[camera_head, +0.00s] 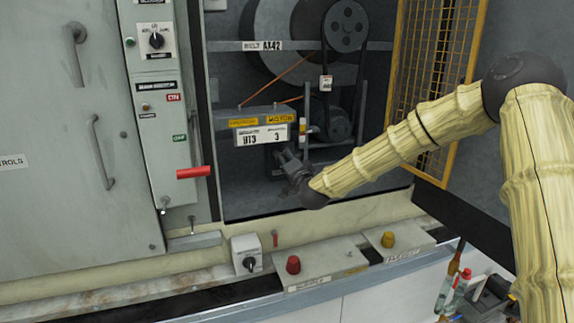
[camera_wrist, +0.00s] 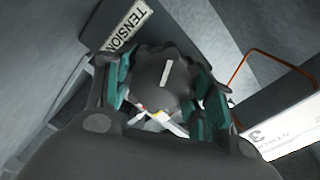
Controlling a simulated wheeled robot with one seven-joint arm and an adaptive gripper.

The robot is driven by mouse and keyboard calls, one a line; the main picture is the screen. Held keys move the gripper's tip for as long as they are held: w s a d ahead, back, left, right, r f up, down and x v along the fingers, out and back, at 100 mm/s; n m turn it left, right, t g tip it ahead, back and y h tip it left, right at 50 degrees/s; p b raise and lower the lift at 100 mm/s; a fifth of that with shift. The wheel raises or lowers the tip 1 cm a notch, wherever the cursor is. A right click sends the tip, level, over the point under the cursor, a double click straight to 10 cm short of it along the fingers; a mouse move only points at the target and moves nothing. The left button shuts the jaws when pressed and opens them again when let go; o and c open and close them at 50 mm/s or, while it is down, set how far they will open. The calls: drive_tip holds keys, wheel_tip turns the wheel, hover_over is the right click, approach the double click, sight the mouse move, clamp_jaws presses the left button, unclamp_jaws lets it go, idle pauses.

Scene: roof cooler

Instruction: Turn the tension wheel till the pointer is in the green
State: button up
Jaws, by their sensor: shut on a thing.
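The tension wheel (camera_wrist: 160,85) is a dark grey lobed knob with a white mark on its face, in the middle of the wrist view. My gripper (camera_wrist: 165,92) has its teal-padded fingers on both sides of the wheel and is shut on it. A "TENSION" label (camera_wrist: 127,25) is beside the wheel. In the head view my gripper (camera_head: 288,160) reaches into the open machine bay below the motor plate. It hides the wheel there. A small white and yellow patch (camera_wrist: 158,117) shows below the wheel; I cannot tell whether it is the gauge or where a pointer stands.
The motor housing (camera_head: 265,116) is just above my gripper. The belt pulley (camera_head: 345,27) and belt are behind it. A yellow mesh door (camera_head: 432,70) stands open at the right. A red lever (camera_head: 194,172) sticks out at the left. Red (camera_head: 293,264) and yellow (camera_head: 388,239) buttons are on the ledge.

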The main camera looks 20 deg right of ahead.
drive_tip(key=shift+d+r, duration=0.1)
drive_tip(key=shift+d, duration=0.1)
idle(0.3)
drive_tip(key=o, duration=1)
drive_tip(key=shift+d, duration=0.1)
drive_tip(key=shift+a, duration=0.2)
drive_tip(key=shift+s+d, duration=0.1)
drive_tip(key=shift+s, duration=0.45)
drive_tip(key=s, duration=1.1)
drive_tip(key=shift+d, duration=0.1)
